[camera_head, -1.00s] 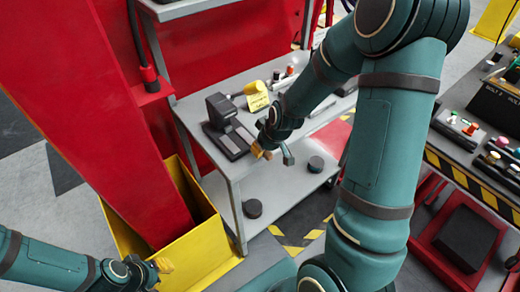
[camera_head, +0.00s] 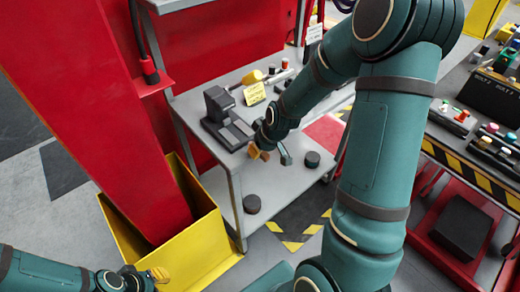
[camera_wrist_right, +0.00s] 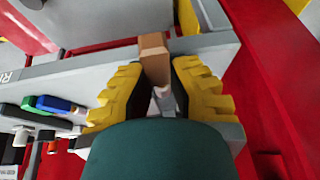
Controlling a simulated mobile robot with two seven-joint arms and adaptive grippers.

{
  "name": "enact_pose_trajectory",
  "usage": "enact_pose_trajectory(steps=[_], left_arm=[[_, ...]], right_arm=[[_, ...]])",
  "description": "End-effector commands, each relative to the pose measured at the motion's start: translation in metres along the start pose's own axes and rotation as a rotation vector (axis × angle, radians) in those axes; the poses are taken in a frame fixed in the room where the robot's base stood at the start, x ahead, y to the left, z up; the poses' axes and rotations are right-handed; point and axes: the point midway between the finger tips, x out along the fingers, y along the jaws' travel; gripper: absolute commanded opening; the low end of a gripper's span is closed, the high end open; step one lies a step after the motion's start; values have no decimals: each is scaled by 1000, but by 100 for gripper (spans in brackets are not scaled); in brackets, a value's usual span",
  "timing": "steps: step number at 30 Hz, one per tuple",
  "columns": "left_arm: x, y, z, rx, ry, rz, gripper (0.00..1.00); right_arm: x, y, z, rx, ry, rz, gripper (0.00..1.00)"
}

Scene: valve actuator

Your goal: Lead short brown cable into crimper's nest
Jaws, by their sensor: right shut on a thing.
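My right gripper (camera_head: 259,152) is over the front edge of the grey bench, to the right of a dark device that looks like the crimper (camera_head: 228,122). In the right wrist view its yellow fingers (camera_wrist_right: 155,92) are shut on a brown piece, which looks like the short brown cable (camera_wrist_right: 154,55). A paler part of it shows between the fingers. The piece is too small to make out in the head view. The crimper's nest cannot be made out. My left gripper (camera_head: 158,275) is low at the lower left, away from the bench; its opening cannot be seen.
A yellow note (camera_head: 255,94) and small items lie at the back of the bench (camera_head: 207,143). A yellow bin (camera_head: 208,240) and a red column (camera_head: 100,110) stand at the left. Another workbench is at the right.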

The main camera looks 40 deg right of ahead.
Motion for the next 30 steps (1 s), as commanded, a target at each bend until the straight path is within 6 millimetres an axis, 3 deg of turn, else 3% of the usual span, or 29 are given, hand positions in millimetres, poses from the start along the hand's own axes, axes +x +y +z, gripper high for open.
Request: enact_pose_trajectory(steps=[18,30], left_arm=[[-2,1,0,-1,1,0,26],[-2,1,-1,-1,1,0,26]], right_arm=[[18,1,-45,-1,1,-1,0],[21,1,-52,-1,0,-1,0]])
